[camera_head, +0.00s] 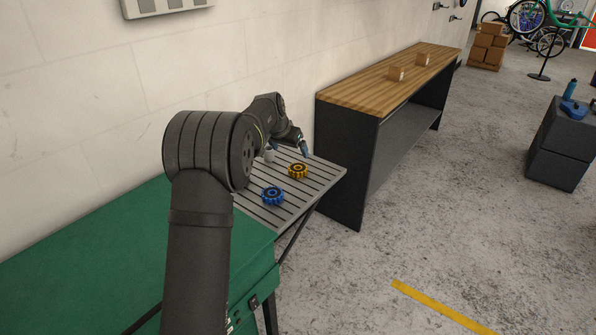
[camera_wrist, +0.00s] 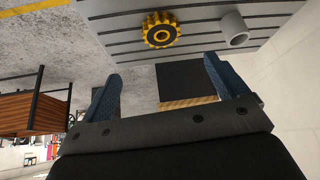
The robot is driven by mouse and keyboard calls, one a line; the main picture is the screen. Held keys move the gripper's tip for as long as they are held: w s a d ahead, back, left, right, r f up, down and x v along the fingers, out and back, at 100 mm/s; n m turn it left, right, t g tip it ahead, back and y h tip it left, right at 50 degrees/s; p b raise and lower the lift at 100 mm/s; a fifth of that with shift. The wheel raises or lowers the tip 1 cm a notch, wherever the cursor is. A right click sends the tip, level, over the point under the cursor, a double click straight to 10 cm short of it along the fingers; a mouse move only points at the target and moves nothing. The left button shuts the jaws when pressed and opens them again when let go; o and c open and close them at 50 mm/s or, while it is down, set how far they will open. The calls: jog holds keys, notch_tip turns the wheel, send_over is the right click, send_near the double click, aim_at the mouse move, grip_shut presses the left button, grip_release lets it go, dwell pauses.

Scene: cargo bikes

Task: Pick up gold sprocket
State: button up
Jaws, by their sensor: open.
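The gold sprocket (camera_head: 298,170) lies flat on a grey slatted table (camera_head: 322,180) in the head view. In the wrist view the gold sprocket (camera_wrist: 161,30) is near the top edge, beyond and apart from my fingers. My gripper (camera_head: 304,149) is beyond the sprocket, near the table's far edge. In the wrist view my gripper (camera_wrist: 160,78) shows two blue fingers spread wide with nothing between them.
A blue sprocket (camera_head: 273,196) lies on the slatted table in front of the gold one. A grey cylinder (camera_wrist: 235,30) stands or lies beside the gold sprocket. A wood-topped bench (camera_head: 362,92) with small boxes stands past the table along the wall.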

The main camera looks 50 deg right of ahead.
aim_at(298, 167)
jog(key=x, duration=1.2)
jog(key=shift+w+d+f, duration=0.15)
jog(key=shift+f, duration=0.15)
jog(key=c, duration=1.4)
